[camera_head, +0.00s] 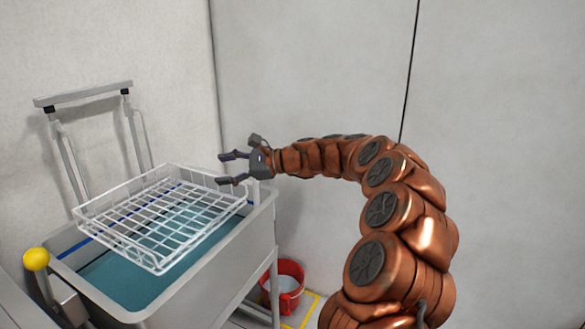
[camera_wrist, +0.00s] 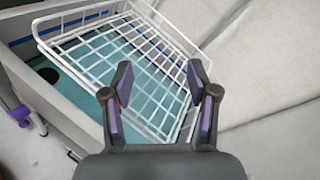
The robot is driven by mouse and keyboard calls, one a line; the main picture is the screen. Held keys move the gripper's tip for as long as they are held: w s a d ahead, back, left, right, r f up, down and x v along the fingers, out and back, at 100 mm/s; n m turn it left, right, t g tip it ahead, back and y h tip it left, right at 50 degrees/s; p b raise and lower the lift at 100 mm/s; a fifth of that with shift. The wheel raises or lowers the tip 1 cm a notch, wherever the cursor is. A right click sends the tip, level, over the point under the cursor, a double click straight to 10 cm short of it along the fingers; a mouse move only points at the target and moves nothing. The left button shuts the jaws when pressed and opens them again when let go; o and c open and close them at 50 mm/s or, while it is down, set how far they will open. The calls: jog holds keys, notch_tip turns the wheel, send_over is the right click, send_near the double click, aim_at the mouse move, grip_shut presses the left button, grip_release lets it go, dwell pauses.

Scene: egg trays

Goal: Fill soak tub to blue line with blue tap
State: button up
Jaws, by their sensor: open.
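The grey soak tub (camera_head: 225,262) stands at the left with teal water (camera_head: 125,280) in it. A blue line (camera_head: 75,247) runs along its inner wall, and the visible water edge lies below it. The line also shows in the wrist view (camera_wrist: 22,42). A white wire basket (camera_head: 158,262) sits over the water and covers part of it. My gripper (camera_head: 222,168) is open and empty at the basket's far right side, above the tub's rim. In the wrist view its fingers (camera_wrist: 160,68) are apart in front of the basket. I cannot make out a blue tap.
A yellow ball knob (camera_head: 36,259) is at the tub's near left. A grey rail frame (camera_head: 85,93) stands behind. A red bucket (camera_head: 290,270) stands on the floor inside yellow marking. A purple fitting (camera_wrist: 20,114) is outside the tub. Pale walls close off the back.

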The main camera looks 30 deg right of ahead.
jog(key=w+d+f+m+t+h+b, duration=0.1)
jog(key=d+f+m+t+h, duration=0.2)
jog(key=d, duration=0.7)
jog(key=w+d+f+m+t+h+b, duration=0.1)
jog(key=w+d+f+m+t, duration=0.2)
jog(key=d, duration=0.7)
jog(key=d+f+m+t+h+b, duration=0.1)
jog(key=d+f+m+h, duration=0.3)
jog(key=d, duration=0.6)
jog(key=shift+m+y, duration=0.5)
jog(key=shift+y, duration=0.4)
jog(key=shift+a+r+p+x, duration=0.1)
jog(key=shift+r+p+x, duration=0.1)
jog(key=shift+x, duration=1.15)
jog(key=shift+a+r+p+x, duration=0.1)
jog(key=shift+r+p+x, duration=0.15)
jog(key=shift+x, duration=1.1)
jog(key=shift+r+p+x, duration=0.15)
jog(key=shift+p+x, duration=0.05)
jog(key=shift+x, duration=1.1)
jog(key=shift+s, duration=0.1)
grip_shut()
